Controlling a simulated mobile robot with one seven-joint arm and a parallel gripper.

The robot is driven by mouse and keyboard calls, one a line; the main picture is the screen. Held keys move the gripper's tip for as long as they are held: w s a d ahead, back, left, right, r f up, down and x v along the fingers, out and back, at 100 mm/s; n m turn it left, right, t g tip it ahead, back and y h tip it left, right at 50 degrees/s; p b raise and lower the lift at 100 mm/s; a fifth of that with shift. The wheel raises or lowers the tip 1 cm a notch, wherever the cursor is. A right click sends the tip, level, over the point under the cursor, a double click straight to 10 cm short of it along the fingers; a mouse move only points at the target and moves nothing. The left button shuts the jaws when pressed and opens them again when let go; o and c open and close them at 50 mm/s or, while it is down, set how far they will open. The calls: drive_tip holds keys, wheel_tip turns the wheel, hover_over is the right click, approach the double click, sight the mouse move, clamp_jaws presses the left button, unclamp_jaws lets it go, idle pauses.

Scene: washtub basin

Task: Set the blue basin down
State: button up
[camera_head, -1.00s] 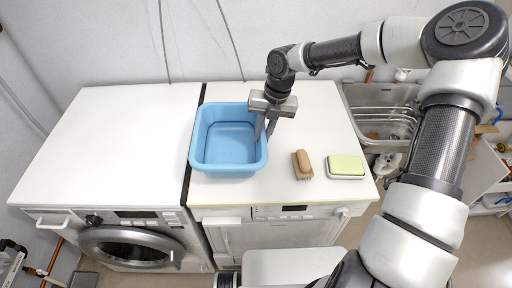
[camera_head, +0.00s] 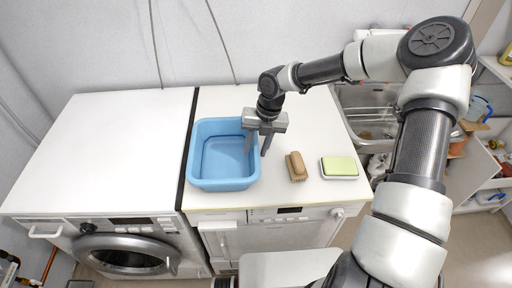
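The blue basin (camera_head: 222,172) is upright on the white top of the right-hand machine, close to the dark gap between the two machines. It looks empty. My gripper (camera_head: 257,150) is at the basin's right rim, pointing down. Its fingers are spread, one on the inner side of the right wall and one outside it. I see space between the fingers and the rim, though contact at the inner finger is hard to tell.
A brown brush (camera_head: 296,167) and a green sponge on a white dish (camera_head: 339,167) lie right of the basin. The left washing machine top (camera_head: 105,150) is bare. A metal sink (camera_head: 368,122) is at the right, behind my arm.

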drive_tip(key=v, duration=1.2)
drive_tip(key=shift+p, duration=0.3)
